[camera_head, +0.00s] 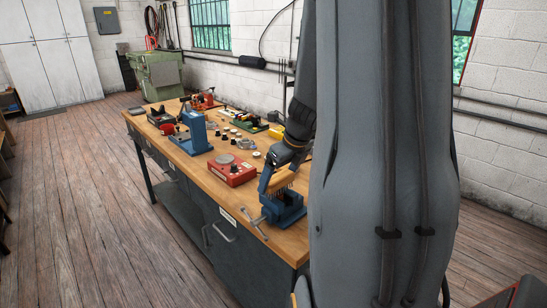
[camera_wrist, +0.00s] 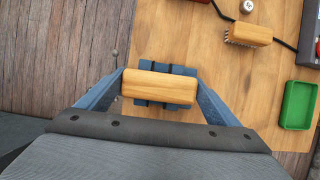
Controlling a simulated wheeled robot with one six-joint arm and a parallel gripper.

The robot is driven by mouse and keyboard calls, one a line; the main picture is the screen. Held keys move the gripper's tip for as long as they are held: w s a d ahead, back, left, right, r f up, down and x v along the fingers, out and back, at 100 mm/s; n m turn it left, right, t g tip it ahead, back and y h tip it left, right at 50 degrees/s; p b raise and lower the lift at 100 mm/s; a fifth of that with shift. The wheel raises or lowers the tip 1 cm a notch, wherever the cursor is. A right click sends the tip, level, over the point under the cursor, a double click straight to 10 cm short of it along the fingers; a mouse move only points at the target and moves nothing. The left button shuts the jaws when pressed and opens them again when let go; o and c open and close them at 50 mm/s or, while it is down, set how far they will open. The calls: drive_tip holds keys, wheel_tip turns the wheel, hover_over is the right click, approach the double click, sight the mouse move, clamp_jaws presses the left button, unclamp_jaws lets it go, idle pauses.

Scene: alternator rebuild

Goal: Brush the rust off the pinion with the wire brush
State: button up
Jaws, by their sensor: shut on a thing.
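My gripper (camera_wrist: 160,92) is shut on the wire brush (camera_wrist: 160,88), with a blue finger at each end of its wooden handle. The head view shows the brush (camera_head: 286,178) with its bristles pointing down over the blue vise (camera_head: 288,214) at the near end of the bench. The vise's dark blue body (camera_wrist: 182,70) shows behind the handle in the wrist view. I cannot make out the pinion; the brush covers the middle of the vise. Whether the bristles touch anything there cannot be told.
A second wooden brush (camera_wrist: 250,35) and a green tray (camera_wrist: 298,105) lie on the bench to the right in the wrist view. A red box (camera_head: 232,172) and a blue press (camera_head: 197,135) stand farther along the bench. The vise handle (camera_head: 254,225) sticks out past the front edge.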

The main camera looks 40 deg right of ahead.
drive_tip(key=shift+w+d+b, duration=0.1)
drive_tip(key=shift+d+b, duration=0.35)
drive_tip(key=shift+d, duration=0.7)
drive_tip(key=shift+s+a+b, duration=0.2)
drive_tip(key=shift+a+b, duration=0.3)
drive_tip(key=shift+a, duration=1.6)
drive_tip(key=shift+w+d+b, duration=0.2)
drive_tip(key=shift+d+b, duration=0.8)
drive_tip(key=shift+d, duration=1.05)
drive_tip(key=shift+a, duration=0.25)
drive_tip(key=shift+s+a+p, duration=0.15)
drive_tip(key=shift+a+p, duration=0.4)
drive_tip(key=shift+a, duration=0.4)
drive_tip(key=shift+s+a+p, duration=0.1)
drive_tip(key=shift+a+p, duration=0.45)
drive_tip(key=shift+a, duration=0.35)
drive_tip(key=shift+w+d+p, duration=0.2)
drive_tip(key=shift+d+p, duration=0.3)
drive_tip(key=shift+d, duration=1.6)
drive_tip(key=shift+s+a+p, duration=0.15)
drive_tip(key=shift+a+p, duration=0.7)
drive_tip(key=shift+a, duration=1.2)
drive_tip(key=shift+d+p, duration=0.45)
drive_tip(key=shift+d, duration=1.6)
drive_tip(key=shift+a+p, duration=0.6)
drive_tip(key=shift+a, duration=1.5)
wheel_tip(320, 180, up, 6)
drive_tip(key=p, duration=0.5)
drive_tip(key=shift+d, duration=0.1)
drive_tip(key=shift+r, duration=1.1)
